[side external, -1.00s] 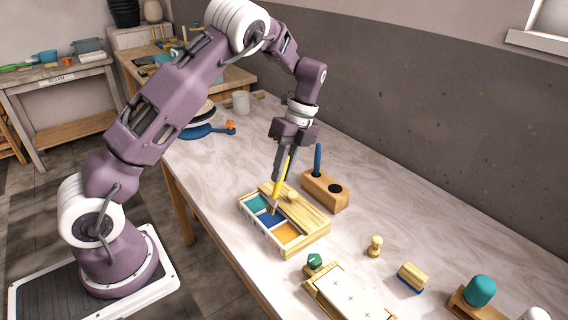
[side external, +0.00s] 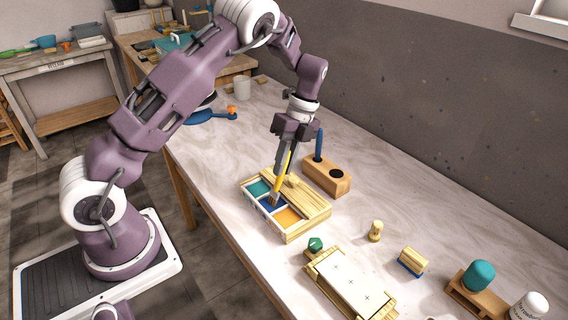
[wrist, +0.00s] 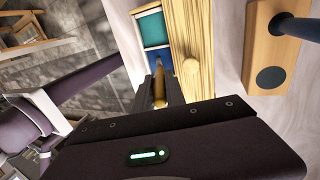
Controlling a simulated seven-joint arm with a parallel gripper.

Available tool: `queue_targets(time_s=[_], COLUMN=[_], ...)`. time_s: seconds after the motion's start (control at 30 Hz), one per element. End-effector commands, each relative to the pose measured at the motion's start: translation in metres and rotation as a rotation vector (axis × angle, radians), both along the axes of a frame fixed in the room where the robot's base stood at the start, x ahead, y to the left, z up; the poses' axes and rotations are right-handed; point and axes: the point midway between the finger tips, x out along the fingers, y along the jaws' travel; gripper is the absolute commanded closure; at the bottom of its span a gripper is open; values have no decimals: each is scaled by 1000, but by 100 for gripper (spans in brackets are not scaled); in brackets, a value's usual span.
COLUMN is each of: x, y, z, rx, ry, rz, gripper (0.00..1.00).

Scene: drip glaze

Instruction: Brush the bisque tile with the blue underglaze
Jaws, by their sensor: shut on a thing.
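My gripper (side external: 282,168) is shut on a brush with a yellow handle (side external: 280,184) and points down over the wooden glaze box. The brush's bristle end is in or just over the blue compartment (side external: 264,203); I cannot tell how deep. In the wrist view the brush (wrist: 159,92) stands between the fingers, and the blue compartment (wrist: 154,58) shows just past it. The box (side external: 307,227) also has green (side external: 258,187) and orange (side external: 289,217) compartments, with a wooden lid (side external: 305,199) along its far side. The pale tile (side external: 350,282) with small cross marks lies in a wooden frame nearer the camera.
A wooden block (side external: 327,178) holding a blue-handled tool (side external: 319,143) stands behind the box. A green item (side external: 315,244), a small wooden knob (side external: 376,231), a blue-edged wooden block (side external: 412,261) and a teal-topped item (side external: 479,274) stand around the tile.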

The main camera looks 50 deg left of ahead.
Motion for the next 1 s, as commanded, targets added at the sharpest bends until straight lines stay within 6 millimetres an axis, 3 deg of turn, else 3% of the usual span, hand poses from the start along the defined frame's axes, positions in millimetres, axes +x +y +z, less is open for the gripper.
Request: queue_targets(time_s=[1.0], x=[0], y=[0], z=[-10], rx=[1], ry=[1], rz=[0], gripper=[100])
